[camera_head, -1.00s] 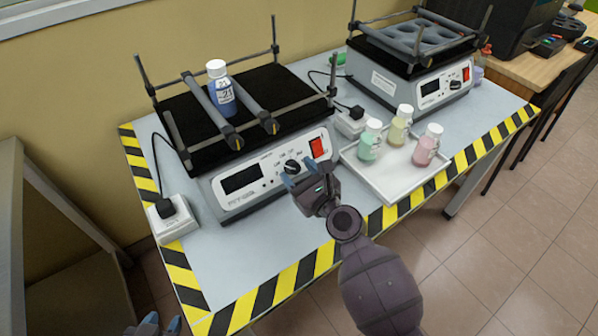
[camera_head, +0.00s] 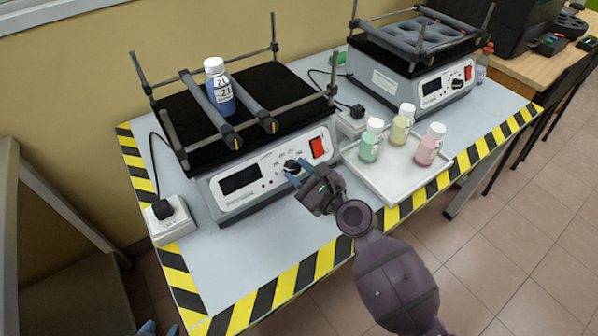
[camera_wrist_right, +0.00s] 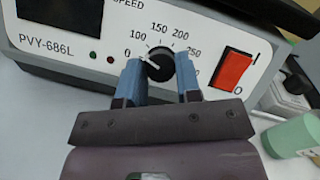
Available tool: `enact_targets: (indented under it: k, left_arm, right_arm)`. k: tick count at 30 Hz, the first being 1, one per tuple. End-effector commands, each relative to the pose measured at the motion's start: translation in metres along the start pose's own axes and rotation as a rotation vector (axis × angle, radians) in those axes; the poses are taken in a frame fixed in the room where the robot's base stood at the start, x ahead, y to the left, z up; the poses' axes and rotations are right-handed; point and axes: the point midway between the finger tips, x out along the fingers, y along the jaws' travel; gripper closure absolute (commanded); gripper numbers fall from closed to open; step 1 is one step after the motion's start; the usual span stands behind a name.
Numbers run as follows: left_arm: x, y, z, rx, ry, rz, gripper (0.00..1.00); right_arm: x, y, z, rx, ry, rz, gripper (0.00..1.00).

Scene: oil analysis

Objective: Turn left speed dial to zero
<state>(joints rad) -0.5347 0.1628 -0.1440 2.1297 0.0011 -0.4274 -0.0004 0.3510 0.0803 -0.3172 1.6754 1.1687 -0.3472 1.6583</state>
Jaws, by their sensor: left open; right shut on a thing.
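The left shaker (camera_head: 215,190) has a black round speed dial (camera_head: 291,166) on its front panel, left of the red switch. In the right wrist view the dial (camera_wrist_right: 158,66) has a white pointer turned to the left, towards the low end of the scale. My right gripper (camera_head: 298,173) is shut on the dial; its blue fingers (camera_wrist_right: 160,78) stand on either side of it and hide some scale marks. My left gripper (camera_head: 159,329) is open, empty, away from the shaker, and mostly cut off by the bottom edge.
A blue-filled bottle (camera_head: 219,88) stands between bars on the shaker. A white tray (camera_head: 392,191) with three bottles is to its right. A second shaker (camera_head: 405,85) stands behind. A power socket (camera_head: 168,224) is at the left. The table front is clear.

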Motion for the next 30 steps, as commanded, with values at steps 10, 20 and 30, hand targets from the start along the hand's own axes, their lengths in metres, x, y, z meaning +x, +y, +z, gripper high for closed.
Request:
enact_targets:
  k: [10, 20, 30]
  left_arm:
    - [0.0052, 0.001, -0.0041, -0.001, 0.01, 0.002, 0.57]
    - [0.0039, 0.0022, -0.0005, -0.01, 0.003, -0.001, 0.57]
    - [0.0037, 0.0023, 0.0002, -0.011, 0.001, -0.001, 0.57]
  right_arm:
    - [-0.0003, -0.0028, -0.0007, -0.213, -0.016, 0.11, 0.92]
    - [0.0, -0.0034, 0.0001, -0.306, -0.024, 0.159, 0.92]
    - [0.0001, -0.0035, 0.0003, -0.318, -0.025, 0.164, 0.92]
